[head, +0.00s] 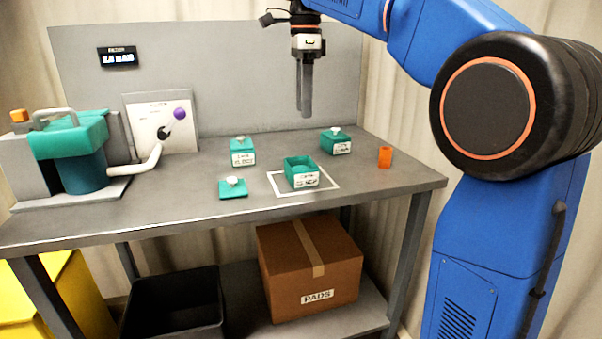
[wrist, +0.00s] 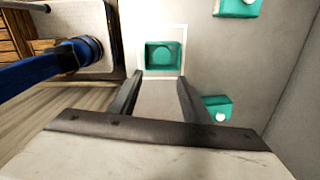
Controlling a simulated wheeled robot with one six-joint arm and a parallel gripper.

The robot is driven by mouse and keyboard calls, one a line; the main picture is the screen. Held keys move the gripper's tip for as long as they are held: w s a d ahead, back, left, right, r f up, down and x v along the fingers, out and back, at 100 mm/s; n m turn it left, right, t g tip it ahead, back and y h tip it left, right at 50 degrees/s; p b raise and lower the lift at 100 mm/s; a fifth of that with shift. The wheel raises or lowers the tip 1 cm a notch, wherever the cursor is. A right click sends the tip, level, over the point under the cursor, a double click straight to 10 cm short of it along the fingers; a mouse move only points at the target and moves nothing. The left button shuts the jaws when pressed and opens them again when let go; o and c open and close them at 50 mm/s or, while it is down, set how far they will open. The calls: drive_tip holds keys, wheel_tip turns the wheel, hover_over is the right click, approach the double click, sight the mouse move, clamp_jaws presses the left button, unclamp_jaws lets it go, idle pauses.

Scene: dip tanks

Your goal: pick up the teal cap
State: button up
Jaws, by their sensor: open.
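The teal cap (head: 233,188) is a flat square lid with a pale knob on top. It lies on the grey bench left of an open teal box (head: 301,174), and I cannot make it out in the wrist view. My gripper (head: 305,108) hangs fingers down, high above the back of the bench, up and to the right of the cap. It is open and empty. In the wrist view my gripper (wrist: 160,78) has its fingers apart, and the open box (wrist: 162,57) shows beyond them.
The open box stands inside a white square outline (head: 333,188). Two lidded teal boxes with knobs, one at the left (head: 242,153) and one at the right (head: 336,142), stand farther back. An orange cylinder (head: 385,157) stands right. A teal tank machine (head: 80,160) occupies the left end.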

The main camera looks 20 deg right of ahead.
approach(302, 165)
drive_tip(key=shift+m, duration=0.3)
drive_tip(key=f, duration=0.3)
drive_tip(key=s+f, duration=0.1)
drive_tip(key=f, duration=0.2)
drive_tip(key=s+f, duration=0.1)
drive_tip(key=f, duration=0.2)
drive_tip(key=shift+a, duration=0.4)
drive_tip(key=c, duration=0.7)
